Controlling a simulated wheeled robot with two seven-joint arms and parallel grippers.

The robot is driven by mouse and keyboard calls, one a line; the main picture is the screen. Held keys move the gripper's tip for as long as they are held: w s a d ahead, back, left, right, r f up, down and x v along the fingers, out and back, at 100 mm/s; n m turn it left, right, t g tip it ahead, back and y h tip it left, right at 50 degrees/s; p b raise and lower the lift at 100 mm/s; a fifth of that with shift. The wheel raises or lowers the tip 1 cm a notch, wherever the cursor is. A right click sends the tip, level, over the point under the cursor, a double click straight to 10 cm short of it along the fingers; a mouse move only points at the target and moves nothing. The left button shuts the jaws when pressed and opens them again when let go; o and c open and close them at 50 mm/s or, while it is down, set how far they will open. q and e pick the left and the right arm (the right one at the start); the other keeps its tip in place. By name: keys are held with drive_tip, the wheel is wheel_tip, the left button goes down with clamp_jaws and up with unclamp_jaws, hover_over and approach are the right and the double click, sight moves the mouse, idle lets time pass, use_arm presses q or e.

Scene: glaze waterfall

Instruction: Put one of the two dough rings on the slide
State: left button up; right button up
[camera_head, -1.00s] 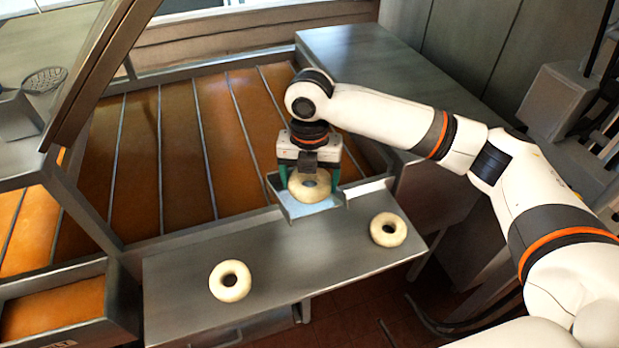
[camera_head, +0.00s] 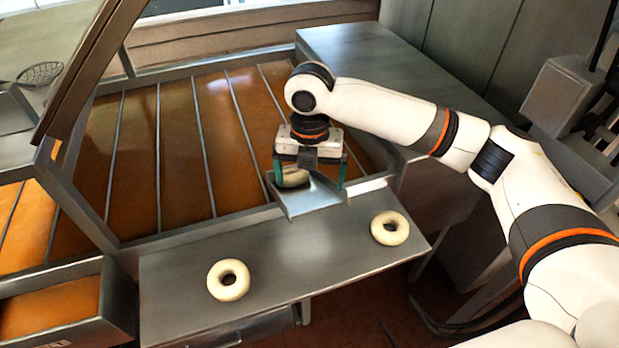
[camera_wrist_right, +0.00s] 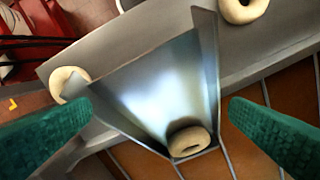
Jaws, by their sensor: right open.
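A pale dough ring (camera_head: 295,178) lies at the far end of the metal slide (camera_head: 308,201), by the orange channels. The wrist view shows this ring (camera_wrist_right: 188,140) at the slide's narrow lower end. My right gripper (camera_head: 309,180) is open above the slide. Its green fingers are wide apart and the ring is not held. Two other dough rings lie on the steel counter, one at the left (camera_head: 228,280) and one at the right (camera_head: 390,228). My left gripper is not in view.
The steel counter (camera_head: 290,262) is bare between its two rings. Behind it is a wide vat of orange channels (camera_head: 180,150) split by metal rails. A slanted frame post (camera_head: 85,75) stands at the left. A steel worktop (camera_head: 375,60) lies behind my right arm.

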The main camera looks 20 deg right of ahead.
wheel_tip(320, 180, up, 11)
drive_tip(key=b, duration=0.2)
idle(1.6)
